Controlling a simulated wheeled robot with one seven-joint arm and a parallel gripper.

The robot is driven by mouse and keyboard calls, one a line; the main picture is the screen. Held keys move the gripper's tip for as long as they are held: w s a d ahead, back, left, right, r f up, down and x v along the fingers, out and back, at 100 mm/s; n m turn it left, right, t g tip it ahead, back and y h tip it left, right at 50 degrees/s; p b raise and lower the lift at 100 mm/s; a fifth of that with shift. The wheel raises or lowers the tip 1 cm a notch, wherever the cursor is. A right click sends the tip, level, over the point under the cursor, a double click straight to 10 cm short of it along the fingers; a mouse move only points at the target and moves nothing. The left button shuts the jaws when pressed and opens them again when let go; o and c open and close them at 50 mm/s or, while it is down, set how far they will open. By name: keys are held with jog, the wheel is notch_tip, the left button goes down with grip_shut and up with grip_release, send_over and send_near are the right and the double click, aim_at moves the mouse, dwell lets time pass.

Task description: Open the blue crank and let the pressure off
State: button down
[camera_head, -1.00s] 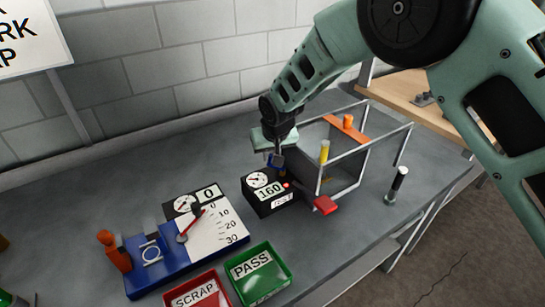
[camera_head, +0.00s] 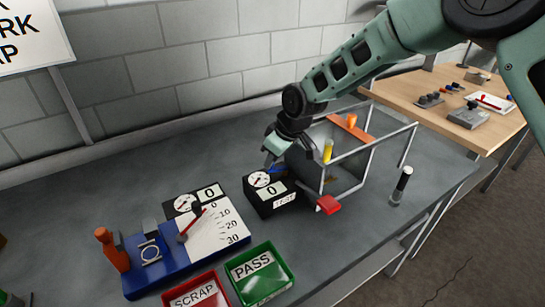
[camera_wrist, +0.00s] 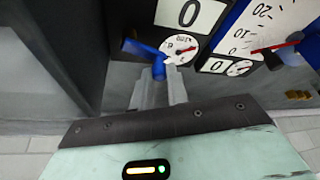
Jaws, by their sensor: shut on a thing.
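The blue crank (camera_wrist: 140,48) shows at the fingertips of my gripper (camera_wrist: 160,78) in the wrist view, and my gripper is shut on it. In the head view the crank (camera_head: 278,170) is a small blue bit behind the black gauge box, partly hidden by my gripper (camera_head: 269,163). The black gauge box (camera_head: 262,206) has a round dial and a display that reads 0. The same dial (camera_wrist: 179,50) shows its red needle in the wrist view.
A metal frame cage (camera_head: 386,137) with orange, yellow and red parts stands right of my gripper. A blue test rig (camera_head: 185,258), a red SCRAP tray (camera_head: 197,291) and a green PASS tray (camera_head: 258,274) lie at front left. A dark cylinder (camera_head: 401,185) stands at right.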

dwell(0.3)
jog(key=c, duration=1.7)
grip_release()
jog(key=b+v, duration=0.3)
jog(key=v, duration=1.4)
jog(key=shift+w+r, duration=0.1)
jog(key=shift+r, duration=0.15)
jog(key=s+d+f+m+h, duration=0.1)
jog(key=s+d+f, duration=0.1)
jog(key=s, duration=0.8)
jog(key=s+d+f+m+g+h, duration=0.1)
jog(key=s+d, duration=0.4)
jog(key=s, duration=0.6)
jog(key=s+d+f+m+g+h, duration=0.1)
jog(key=s+d+f, duration=0.3)
jog(key=s, duration=0.7)
jog(key=shift+s+d+f+m, duration=0.1)
jog(key=shift+f+m, duration=0.05)
jog(key=shift+m, duration=0.55)
